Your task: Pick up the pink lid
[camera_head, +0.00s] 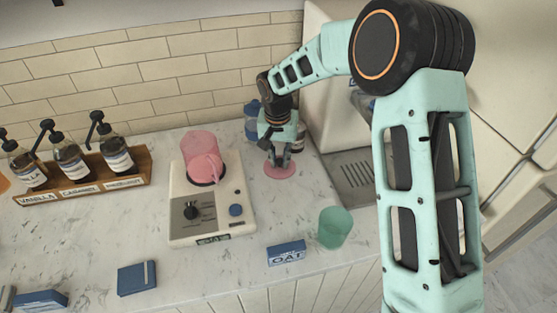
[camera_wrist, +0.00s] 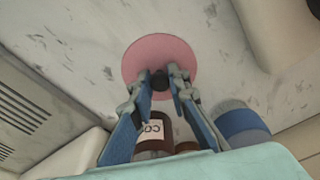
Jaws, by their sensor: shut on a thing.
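The pink lid (camera_head: 280,171) is a flat round disc on the marble counter, to the right of the blender. In the wrist view the pink lid (camera_wrist: 150,50) shows with a dark knob (camera_wrist: 159,80) at its middle. My gripper (camera_head: 279,163) points down over the lid. In the wrist view my gripper's fingertips (camera_wrist: 160,82) are on either side of the dark knob, shut on it. The lid appears to lie flat at counter level; I cannot tell whether there is any gap under it.
A blender base with a pink jug (camera_head: 203,155) stands left of the lid. A green cup (camera_head: 335,228) and a blue OAT box (camera_head: 286,253) are near the front edge. A blue-lidded jar (camera_head: 252,122) stands behind my gripper. Syrup bottles (camera_head: 72,160) stand in a wooden rack at left.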

